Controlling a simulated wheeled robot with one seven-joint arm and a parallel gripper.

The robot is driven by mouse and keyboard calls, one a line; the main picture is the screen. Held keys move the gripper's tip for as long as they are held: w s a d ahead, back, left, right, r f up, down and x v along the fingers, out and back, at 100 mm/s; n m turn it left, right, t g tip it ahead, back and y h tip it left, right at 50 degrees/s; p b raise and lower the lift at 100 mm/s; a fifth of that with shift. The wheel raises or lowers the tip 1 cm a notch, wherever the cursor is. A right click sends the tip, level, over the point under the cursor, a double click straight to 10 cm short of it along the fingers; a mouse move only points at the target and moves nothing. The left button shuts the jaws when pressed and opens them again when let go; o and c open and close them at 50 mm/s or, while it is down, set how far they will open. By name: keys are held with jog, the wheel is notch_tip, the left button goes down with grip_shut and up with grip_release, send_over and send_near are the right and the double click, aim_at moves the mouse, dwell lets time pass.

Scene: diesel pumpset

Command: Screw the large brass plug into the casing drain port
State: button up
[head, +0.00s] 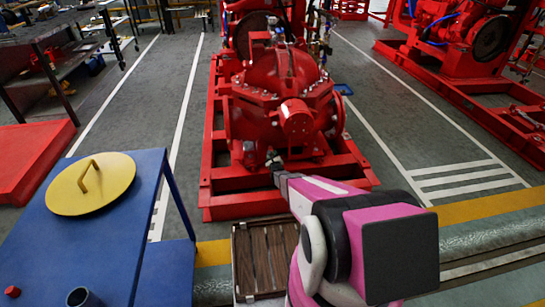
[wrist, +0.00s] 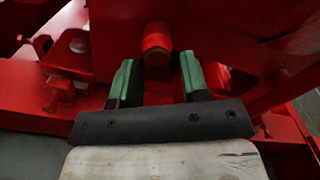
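The red pump casing (head: 275,95) stands on a red base frame. My gripper (head: 273,160) is at the low front of the casing in the head view. In the wrist view, the green fingers of my gripper (wrist: 163,82) are apart. A short round red stub with an orange-brown band (wrist: 157,45) shows between and beyond the fingertips. I cannot tell whether this stub is the drain port, the brass plug, or the two together. A dark gap shows between the stub and the right finger. No separate brass plug can be made out clearly.
A red bolted frame (wrist: 60,95) lies close left of my gripper. A blue table (head: 125,230) with a yellow handled lid (head: 91,184), a red knob (head: 12,291) and a grey cup (head: 82,297) stands left. A slatted wooden crate (head: 243,262) sits below my arm.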

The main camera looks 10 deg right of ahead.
jog(key=n, duration=1.2)
jog(key=shift+s+a+r, duration=0.1)
jog(key=shift+r, duration=0.25)
jog(key=shift+n, duration=12)
